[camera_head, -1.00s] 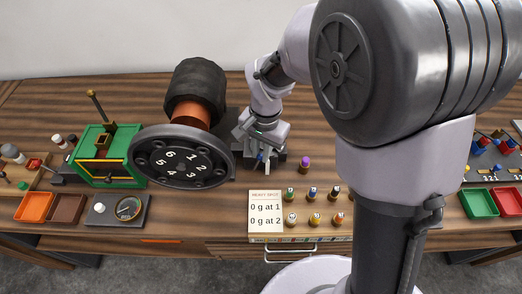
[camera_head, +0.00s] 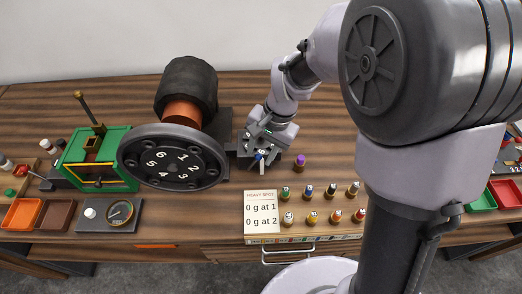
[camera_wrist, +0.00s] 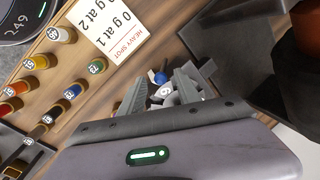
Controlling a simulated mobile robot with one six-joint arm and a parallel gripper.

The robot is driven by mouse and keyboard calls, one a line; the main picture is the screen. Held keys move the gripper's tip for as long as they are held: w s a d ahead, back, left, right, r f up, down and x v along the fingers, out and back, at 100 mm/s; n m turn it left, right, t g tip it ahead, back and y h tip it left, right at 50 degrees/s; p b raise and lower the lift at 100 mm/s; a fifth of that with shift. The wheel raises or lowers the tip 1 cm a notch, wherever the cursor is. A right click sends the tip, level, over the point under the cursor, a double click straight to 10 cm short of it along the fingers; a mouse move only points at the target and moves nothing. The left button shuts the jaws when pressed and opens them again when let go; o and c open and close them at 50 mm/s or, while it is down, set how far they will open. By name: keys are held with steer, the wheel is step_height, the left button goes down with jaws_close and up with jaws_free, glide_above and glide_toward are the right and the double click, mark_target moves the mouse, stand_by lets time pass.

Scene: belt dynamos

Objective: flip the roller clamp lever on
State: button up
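A small blue-tipped part (camera_head: 261,156), which looks like the lever knob, shows just below my gripper (camera_head: 263,148) in the head view, right of the numbered dark wheel (camera_head: 180,158). In the wrist view the blue knob (camera_wrist: 161,77) and a pale grey clamp-like part (camera_wrist: 168,93) lie between the two fingers of my gripper (camera_wrist: 160,80). The fingers are spread apart. I cannot tell whether either finger touches the knob. The lever's base is partly hidden by my gripper.
A white "HEAVY SPOT" card (camera_head: 260,212) and several numbered coloured pegs (camera_head: 312,217) stand in front. A purple-topped peg (camera_head: 299,162) is close on the right. A green box (camera_head: 97,158) and a gauge (camera_head: 119,212) are left. The rear table is mostly bare.

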steer(key=shift+r, duration=0.1)
steer(key=p+v, duration=0.6)
steer(key=v, duration=1.1)
steer(key=shift+r+p, duration=0.15)
steer(key=shift+p, duration=0.15)
